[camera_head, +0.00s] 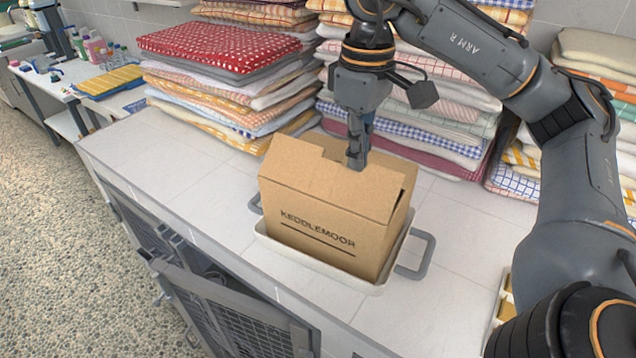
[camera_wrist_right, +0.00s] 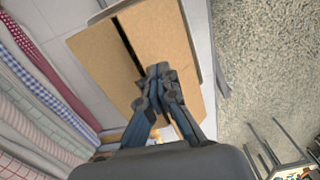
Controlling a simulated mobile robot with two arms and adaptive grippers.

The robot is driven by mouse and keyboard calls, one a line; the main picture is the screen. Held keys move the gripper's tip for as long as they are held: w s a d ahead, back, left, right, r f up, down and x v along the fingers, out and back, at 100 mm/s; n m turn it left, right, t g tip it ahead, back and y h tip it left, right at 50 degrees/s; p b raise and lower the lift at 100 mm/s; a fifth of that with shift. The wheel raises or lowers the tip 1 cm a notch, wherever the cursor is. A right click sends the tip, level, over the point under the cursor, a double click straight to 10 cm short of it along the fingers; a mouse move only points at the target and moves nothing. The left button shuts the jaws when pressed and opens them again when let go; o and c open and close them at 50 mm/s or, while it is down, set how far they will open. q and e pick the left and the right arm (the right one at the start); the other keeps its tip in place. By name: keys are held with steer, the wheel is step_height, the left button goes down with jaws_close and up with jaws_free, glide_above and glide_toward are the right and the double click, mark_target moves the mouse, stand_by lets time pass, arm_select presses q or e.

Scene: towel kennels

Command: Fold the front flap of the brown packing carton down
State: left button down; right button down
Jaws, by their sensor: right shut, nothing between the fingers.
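The brown packing carton (camera_head: 318,232) stands upright in the middle of the counter, its printed face toward me. Its front flap (camera_head: 315,182) leans inward over the top, and a dark gap shows at its right end. In the right wrist view the front flap (camera_wrist_right: 158,38) and another flap (camera_wrist_right: 100,62) are split by a narrow dark gap. My right gripper (camera_head: 356,162) points down at the front flap's far edge, shut and empty. Its fingertips (camera_wrist_right: 158,72) are by that gap; whether they touch the flap I cannot tell. My left gripper is out of view.
The carton sits in a shallow pale tray (camera_head: 300,252) with grey handles (camera_head: 418,256). Stacks of folded towels (camera_head: 225,75) stand close behind. A wire kennel door (camera_head: 235,315) hangs open below the front edge. The counter left of the carton is clear.

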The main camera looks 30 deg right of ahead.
mark_target(356, 172)
steer(key=shift+f, duration=0.2)
steer(key=shift+f+b, duration=1.85)
steer(key=shift+f, duration=0.3)
steer(key=shift+r, duration=0.15)
step_height(356, 172, up, 8)
steer(key=p, duration=0.9)
